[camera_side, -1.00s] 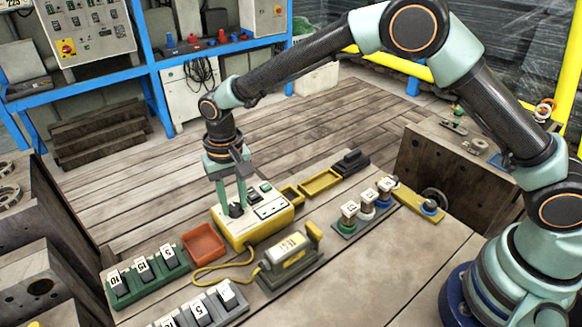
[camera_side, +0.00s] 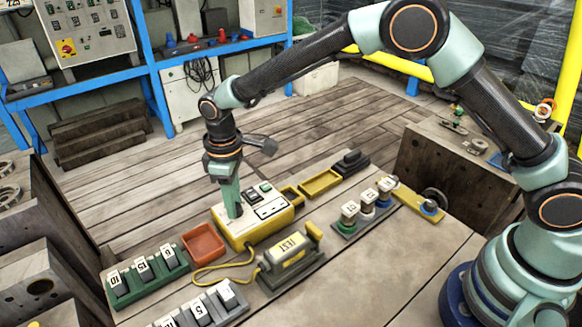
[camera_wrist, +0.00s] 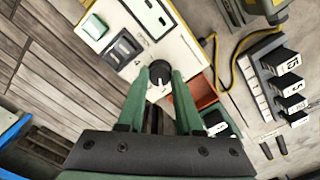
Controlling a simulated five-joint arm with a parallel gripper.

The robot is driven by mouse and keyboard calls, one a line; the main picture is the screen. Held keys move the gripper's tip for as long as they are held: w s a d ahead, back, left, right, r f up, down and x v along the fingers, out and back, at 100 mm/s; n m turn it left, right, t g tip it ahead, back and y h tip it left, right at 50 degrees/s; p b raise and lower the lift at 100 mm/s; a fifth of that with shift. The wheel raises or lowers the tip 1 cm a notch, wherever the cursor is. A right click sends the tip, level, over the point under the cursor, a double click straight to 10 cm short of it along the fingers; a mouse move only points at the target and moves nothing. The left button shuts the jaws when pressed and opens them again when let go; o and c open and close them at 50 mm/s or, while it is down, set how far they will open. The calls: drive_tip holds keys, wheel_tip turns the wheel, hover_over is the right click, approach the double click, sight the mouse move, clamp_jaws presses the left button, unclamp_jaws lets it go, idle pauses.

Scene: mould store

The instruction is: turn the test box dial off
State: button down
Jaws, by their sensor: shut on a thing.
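The test box (camera_side: 266,222) is a yellow box with a cream top face, standing on the bench. Its black dial (camera_wrist: 160,70) has a white pointer mark and shows between my fingertips in the wrist view. My gripper (camera_side: 235,214) points down over the near left part of the box, its green fingers shut on the dial. In the side view the fingers hide the dial. A green button (camera_wrist: 94,27), a black rocker switch (camera_wrist: 123,47) and sockets (camera_wrist: 150,14) share the top face. The yellow tester marked TEST (camera_side: 289,251) lies in a dark cradle, cabled to the box.
An orange-red tray (camera_side: 204,243) sits just left of the box. Green (camera_side: 145,277) and grey (camera_side: 200,308) racks hold numbered blocks at the front left. A rack of round numbered pieces (camera_side: 366,208) and a yellow tray (camera_side: 320,184) lie to the right.

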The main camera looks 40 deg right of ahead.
drive_tip(key=n, duration=0.4)
drive_tip(key=shift+n, duration=0.3)
drive_tip(key=n, duration=0.4)
drive_tip(key=shift+r+n, duration=0.1)
drive_tip(key=shift+n, duration=0.2)
drive_tip(key=c, duration=0.6)
unclamp_jaws()
wheel_tip(320, 180, up, 12)
idle(0.3)
